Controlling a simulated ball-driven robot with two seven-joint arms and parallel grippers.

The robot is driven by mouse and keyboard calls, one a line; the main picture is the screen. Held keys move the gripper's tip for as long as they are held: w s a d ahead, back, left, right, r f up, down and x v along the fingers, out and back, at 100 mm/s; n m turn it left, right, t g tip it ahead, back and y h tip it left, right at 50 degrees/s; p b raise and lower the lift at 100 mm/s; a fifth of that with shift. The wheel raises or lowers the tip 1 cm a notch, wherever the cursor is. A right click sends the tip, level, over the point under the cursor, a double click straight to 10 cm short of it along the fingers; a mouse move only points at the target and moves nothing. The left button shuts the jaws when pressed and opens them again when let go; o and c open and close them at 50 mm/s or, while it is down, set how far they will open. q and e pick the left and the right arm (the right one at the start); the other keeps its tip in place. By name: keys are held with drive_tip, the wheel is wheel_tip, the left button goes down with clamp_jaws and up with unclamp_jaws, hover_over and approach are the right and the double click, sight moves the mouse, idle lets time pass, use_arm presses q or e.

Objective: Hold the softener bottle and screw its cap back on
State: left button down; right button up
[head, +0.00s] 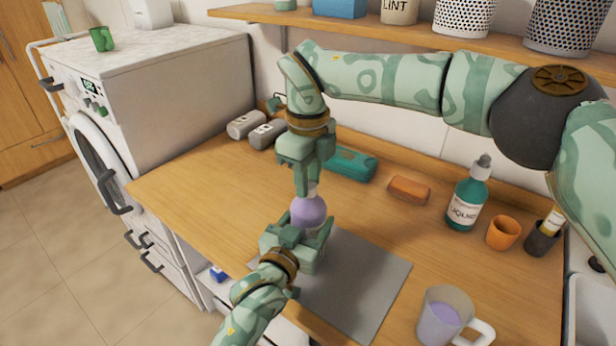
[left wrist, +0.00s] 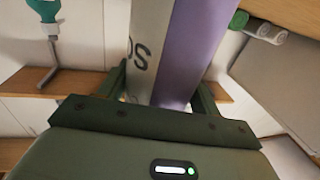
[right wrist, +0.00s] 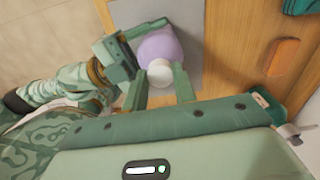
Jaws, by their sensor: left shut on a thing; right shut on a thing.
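The softener bottle (head: 309,211) is purple and stands upright over the grey mat (head: 372,282). My left gripper (head: 298,238) is shut around its lower body from the front. In the left wrist view the bottle's white and purple side (left wrist: 190,50) fills the space between the fingers. My right gripper (head: 308,186) points down from above and is shut on the white cap (right wrist: 159,72) at the top of the bottle. The cap is in line with the bottle's top in the right wrist view. I cannot tell whether its thread is engaged.
A mug with purple liquid (head: 443,316) stands at the mat's front right. A teal liquid bottle (head: 466,203), an orange cup (head: 503,233), an orange bar (head: 409,190) and a teal pack (head: 351,164) stand behind. A washing machine (head: 150,90) is at left.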

drive_tip(key=m, duration=1.2)
drive_tip(key=shift+w+d+m, duration=0.1)
drive_tip(key=shift+m, duration=0.2)
drive_tip(key=m, duration=1.2)
drive_tip(key=shift+d+m, duration=0.1)
drive_tip(key=shift+m, duration=0.2)
drive_tip(key=o, duration=1.1)
wheel_tip(320, 180, up, 12)
